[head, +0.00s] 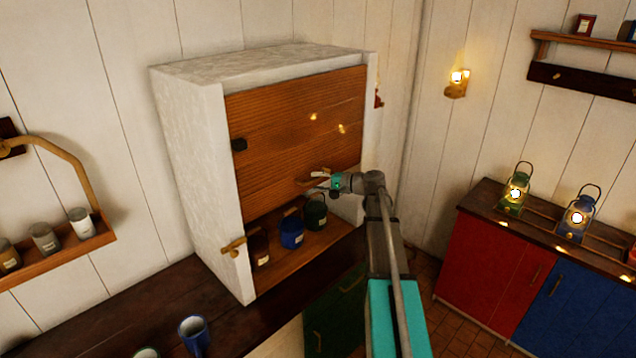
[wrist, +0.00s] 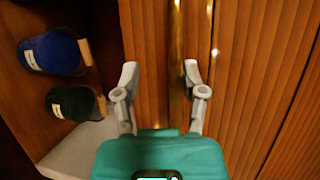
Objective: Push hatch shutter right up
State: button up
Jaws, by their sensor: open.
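The hatch shutter (head: 290,125) is a wooden panel in the front of a white cabinet (head: 195,150). It stands partly raised, covering the upper part, with the lower part open. A shiny vertical strip (wrist: 177,50) on the shutter (wrist: 255,70) shows between the fingers. Contact cannot be told.
Inside the opening stand a dark red jar (head: 259,248), a blue jar (head: 292,232) and a green jar (head: 316,212), close below my gripper. A brass latch (head: 233,246) is on the cabinet's left post. A blue mug (head: 194,333) stands on the dark counter (head: 150,305).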

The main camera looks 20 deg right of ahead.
jog(key=shift+f+b, duration=10)
jog(key=shift+f, duration=0.4)
jog(key=p+v, duration=0.3)
jog(key=v, duration=1.1)
jog(key=s+a+f+n+g+b, duration=0.1)
jog(key=s+a+f+g+b, duration=0.1)
jog(key=a+f, duration=0.4)
jog(key=shift+a+f+n+g+h+b, duration=0.3)
jog(key=shift+a+n+g+b, duration=0.15)
jog(key=shift+a+b, duration=0.5)
jog(key=shift+a, duration=0.1)
jog(key=w+d+r+m+t+p, duration=0.2)
jog(key=d+r+t+p, duration=0.1)
jog(key=d+r, duration=0.4)
jog(key=shift+r+p, duration=0.4)
jog(key=shift+p, duration=0.25)
jog(key=shift+d, duration=0.1)
jog(key=b+x, duration=0.2)
jog(key=x, duration=1.1)
jog(key=shift+w+a, duration=0.2)
jog(key=shift+a, duration=0.2)
